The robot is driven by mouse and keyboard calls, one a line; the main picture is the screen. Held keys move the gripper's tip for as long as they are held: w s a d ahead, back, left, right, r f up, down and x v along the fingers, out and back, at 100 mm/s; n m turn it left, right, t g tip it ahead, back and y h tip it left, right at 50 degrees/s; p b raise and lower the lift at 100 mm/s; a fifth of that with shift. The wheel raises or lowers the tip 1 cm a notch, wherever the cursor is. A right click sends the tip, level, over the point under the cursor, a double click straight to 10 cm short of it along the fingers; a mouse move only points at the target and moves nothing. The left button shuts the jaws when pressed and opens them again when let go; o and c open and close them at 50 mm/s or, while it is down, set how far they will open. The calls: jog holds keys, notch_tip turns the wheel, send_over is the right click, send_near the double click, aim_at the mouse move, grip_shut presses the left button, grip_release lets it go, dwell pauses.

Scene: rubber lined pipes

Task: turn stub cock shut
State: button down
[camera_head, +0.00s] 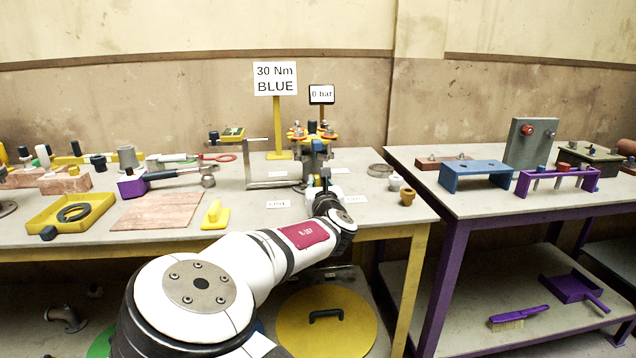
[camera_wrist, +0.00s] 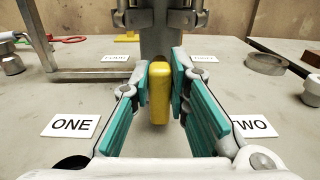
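In the wrist view, the stub cock's yellow handle (camera_wrist: 159,92) stands upright in front of a grey vertical pipe body (camera_wrist: 168,28). My gripper (camera_wrist: 160,85) has its teal-padded fingers on either side of this handle. A narrow gap seems to show between each pad and the handle, so the fingers look open around it. In the head view, the pipe fitting (camera_head: 316,155) stands on the left table with a yellow and orange flange on top.
Cards ONE (camera_wrist: 70,125) and TWO (camera_wrist: 253,126) lie on either side of my gripper. A metal frame (camera_wrist: 60,45) stands to the left. A "30 Nm BLUE" sign (camera_head: 275,79) and a "0 bar" display (camera_head: 321,94) stand behind. Small pots (camera_head: 407,195) sit to the right.

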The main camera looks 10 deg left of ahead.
dwell(0.3)
jog(key=m, duration=0.4)
jog(key=shift+w+d, duration=0.1)
jog(key=shift+d, duration=0.25)
jog(key=m, duration=0.3)
jog(key=m+b, duration=0.1)
jog(key=m, duration=0.1)
jog(key=shift+w+d+f, duration=0.1)
jog(key=shift+d+f, duration=0.2)
jog(key=shift+d, duration=0.05)
jog(key=m, duration=0.4)
jog(key=shift+d+f+b, duration=0.15)
jog(key=shift+f+b, duration=0.15)
jog(key=shift+b, duration=0.1)
jog(key=m+b, duration=0.1)
jog(key=m, duration=0.3)
jog(key=shift+f+m+b, duration=0.35)
jog(key=shift+f+m, duration=0.05)
jog(key=c, duration=1.5)
grip_release()
